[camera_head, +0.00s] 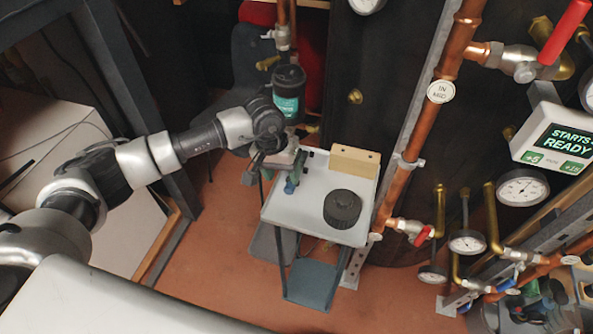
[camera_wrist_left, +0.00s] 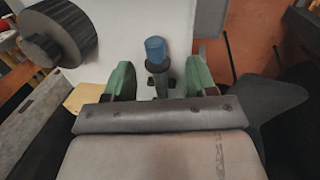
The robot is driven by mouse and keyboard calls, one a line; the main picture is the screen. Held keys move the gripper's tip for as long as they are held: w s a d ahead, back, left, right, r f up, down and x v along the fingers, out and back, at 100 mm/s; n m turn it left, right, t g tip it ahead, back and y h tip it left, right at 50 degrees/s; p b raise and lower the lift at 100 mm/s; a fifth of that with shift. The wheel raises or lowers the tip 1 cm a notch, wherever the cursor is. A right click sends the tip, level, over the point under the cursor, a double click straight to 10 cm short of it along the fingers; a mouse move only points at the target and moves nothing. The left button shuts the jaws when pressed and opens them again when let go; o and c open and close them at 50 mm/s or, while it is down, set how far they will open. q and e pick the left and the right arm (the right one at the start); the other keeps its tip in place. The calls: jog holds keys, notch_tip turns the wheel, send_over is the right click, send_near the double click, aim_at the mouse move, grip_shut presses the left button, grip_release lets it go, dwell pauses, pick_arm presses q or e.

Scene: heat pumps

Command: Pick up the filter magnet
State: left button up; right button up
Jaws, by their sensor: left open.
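A small upright piece with a blue top and dark stem, which looks like the filter magnet (camera_wrist_left: 156,52), shows in the left wrist view on the white table top. My left gripper (camera_wrist_left: 158,82) is open, with one green finger on each side of the dark stem. I cannot tell whether the fingers touch it. In the head view my left gripper (camera_head: 292,181) is low over the left side of the small table (camera_head: 318,216). I cannot make out the magnet clearly there, as the gripper is in front of it. My right gripper is not in view.
A black ridged cap (camera_head: 342,208) and a pale wooden block (camera_head: 354,161) sit on the same table. A dark canister with a teal label (camera_head: 287,95) hangs behind the gripper. Copper pipes (camera_head: 398,190) and gauges stand close on the right.

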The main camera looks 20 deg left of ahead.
aim_at(288, 186)
pick_arm(q)
jog(key=f, duration=0.1)
jog(key=d+f, duration=0.1)
jog(key=f+p, duration=0.1)
jog(key=shift+s+d+f, duration=0.2)
jog(key=shift+s+f, duration=0.05)
jog(key=shift+s, duration=0.05)
jog(key=shift+d+f, duration=0.1)
jog(key=shift+f, duration=0.55)
jog(key=shift+w, duration=0.1)
grip_shut()
